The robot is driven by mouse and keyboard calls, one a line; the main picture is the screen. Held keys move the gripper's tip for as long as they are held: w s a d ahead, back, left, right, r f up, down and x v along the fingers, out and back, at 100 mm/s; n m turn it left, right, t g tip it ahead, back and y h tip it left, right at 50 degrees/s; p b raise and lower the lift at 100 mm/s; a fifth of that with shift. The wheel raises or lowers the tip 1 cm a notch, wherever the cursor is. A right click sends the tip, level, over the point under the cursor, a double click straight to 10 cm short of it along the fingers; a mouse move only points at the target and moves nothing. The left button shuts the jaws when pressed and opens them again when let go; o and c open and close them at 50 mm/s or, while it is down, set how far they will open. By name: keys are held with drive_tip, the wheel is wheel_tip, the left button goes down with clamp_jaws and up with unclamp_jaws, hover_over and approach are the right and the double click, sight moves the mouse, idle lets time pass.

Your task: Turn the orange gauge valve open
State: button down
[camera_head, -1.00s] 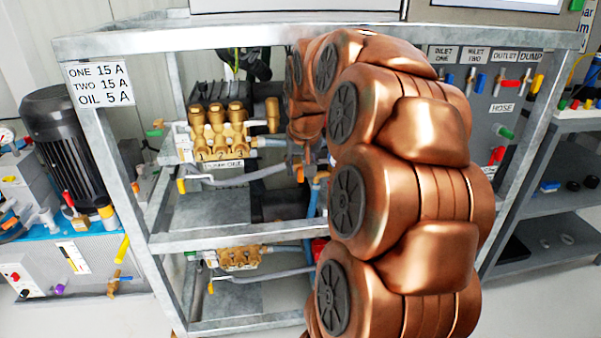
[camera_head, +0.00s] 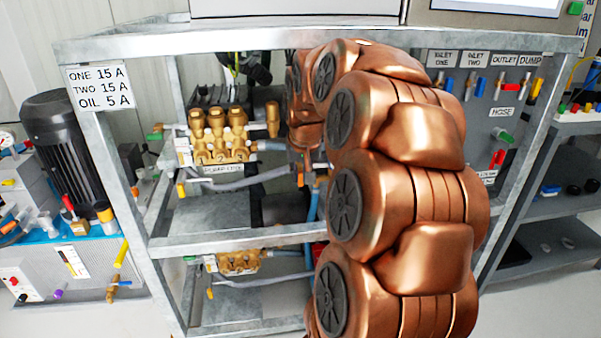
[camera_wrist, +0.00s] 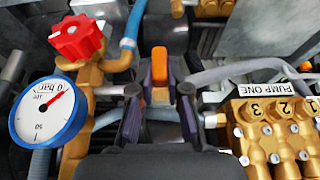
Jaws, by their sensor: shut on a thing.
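The orange gauge valve handle (camera_wrist: 160,68) stands up in the middle of the wrist view, between the dark fingertips of my gripper (camera_wrist: 161,90). My gripper is shut on it, with one finger on each side. A white pressure gauge with a blue rim (camera_wrist: 48,112) and a red knob (camera_wrist: 76,37) sit on brass fittings to the left. In the head view my gripper (camera_head: 302,165) is small, inside the frame beside my copper-coloured arm, with a bit of orange at it. The valve's body is mostly hidden behind the fingers.
The brass pump labelled PUMP ONE (camera_wrist: 278,130) is close on the right, with grey and blue hoses around. In the head view a grey metal frame (camera_head: 240,243) with posts and shelves surrounds the gripper. A second brass pump (camera_head: 238,262) sits below.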

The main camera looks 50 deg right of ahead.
idle(0.3)
drive_tip(key=g+h, duration=0.1)
drive_tip(key=h+p, duration=0.1)
drive_tip(key=n+g+h+p, duration=0.1)
drive_tip(key=shift+w+a+g+h, duration=0.2)
drive_tip(key=shift+a+g+h, duration=0.1)
drive_tip(key=shift+h, duration=0.1)
drive_tip(key=n+g+h+b, duration=0.1)
drive_tip(key=g+h, duration=0.1)
drive_tip(key=h, duration=0.1)
drive_tip(key=f+n+g+h+b, duration=0.1)
drive_tip(key=h, duration=0.3)
drive_tip(key=f+n+g+h+b, duration=0.1)
drive_tip(key=g+h, duration=0.1)
drive_tip(key=h, duration=0.1)
drive_tip(key=shift+w+a+g, duration=0.3)
drive_tip(key=shift+a, duration=0.1)
drive_tip(key=shift+r+n+h, duration=0.1)
drive_tip(key=shift+n+h, duration=0.2)
drive_tip(key=shift+h, duration=0.2)
drive_tip(key=c, duration=1.1)
unclamp_jaws()
drive_tip(key=shift+c, duration=0.2)
